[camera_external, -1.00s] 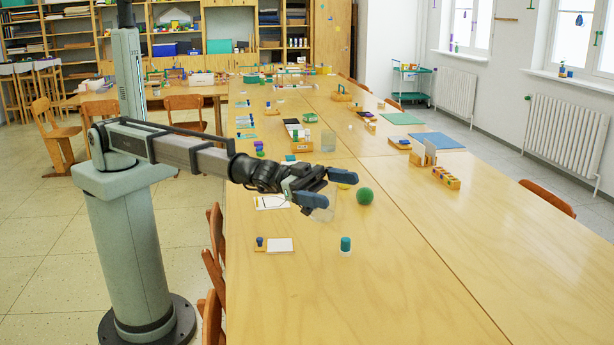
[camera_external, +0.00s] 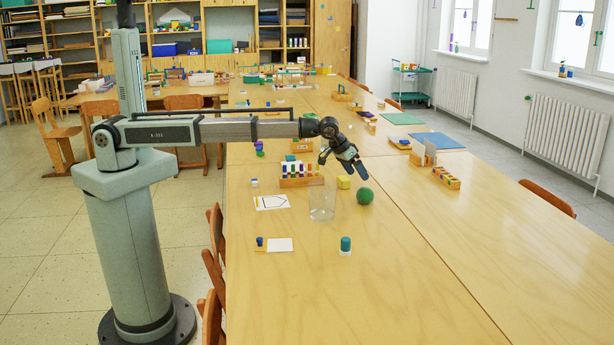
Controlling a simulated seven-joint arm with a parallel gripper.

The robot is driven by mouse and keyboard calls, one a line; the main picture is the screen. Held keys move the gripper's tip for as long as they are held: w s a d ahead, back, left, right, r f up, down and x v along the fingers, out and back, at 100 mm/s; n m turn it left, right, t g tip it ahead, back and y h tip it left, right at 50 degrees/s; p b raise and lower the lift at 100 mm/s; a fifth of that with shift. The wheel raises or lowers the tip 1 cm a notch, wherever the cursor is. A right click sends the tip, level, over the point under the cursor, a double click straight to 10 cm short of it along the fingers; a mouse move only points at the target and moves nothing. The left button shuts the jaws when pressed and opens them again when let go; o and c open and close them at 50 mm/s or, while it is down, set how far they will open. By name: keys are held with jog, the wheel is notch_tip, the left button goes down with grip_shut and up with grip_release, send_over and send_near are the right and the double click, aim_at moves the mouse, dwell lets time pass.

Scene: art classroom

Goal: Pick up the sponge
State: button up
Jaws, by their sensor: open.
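A small yellow block, which looks like the sponge (camera_external: 343,183), lies on the long wooden table (camera_external: 420,260), just left of a green ball (camera_external: 364,196). My gripper (camera_external: 343,166) is open and empty. It points downward, and its fingers appear a little above and behind the yellow block in the picture. One dark fingertip shows to the left and a blue one to the right. How far the fingers are from the block in depth I cannot tell.
A clear glass container (camera_external: 321,205) stands in front of the block. A wooden holder with coloured pieces (camera_external: 300,180) is to the left. A teal-topped jar (camera_external: 346,245) is nearer the camera.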

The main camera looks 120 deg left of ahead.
jog(key=s+a+g+h, duration=0.1)
jog(key=s+a, duration=0.1)
jog(key=s, duration=0.1)
jog(key=s+a+f+n+h, duration=0.1)
jog(key=s+a, duration=0.1)
jog(key=s, duration=0.2)
jog(key=s+a+n+g+h, duration=0.1)
jog(key=s+a, duration=0.1)
jog(key=s, duration=0.2)
jog(key=shift+s+a+f+g, duration=0.1)
jog(key=shift+a+f+g, duration=0.05)
jog(key=shift+f+g, duration=0.15)
jog(key=shift+s+a+r+m+g+h, duration=0.2)
jog(key=shift+a+r+m+h, duration=0.1)
jog(key=shift+r, duration=0.35)
jog(key=shift+s+a+r+m+g+h, duration=0.1)
jog(key=shift+a+r+m+g+h, duration=0.15)
jog(key=shift+r, duration=0.35)
notch_tip(320, 180, up, 5)
jog(key=w+m, duration=0.3)
send_over(344, 178)
jog(key=shift+g+h, duration=0.35)
notch_tip(344, 178, down, 8)
jog(key=shift+s+f, duration=0.1)
jog(key=shift+w+f, duration=0.2)
jog(key=shift+f, duration=2.7)
jog(key=shift+c, duration=0.3)
jog(key=c, duration=1)
jog(key=shift+o, duration=0.2)
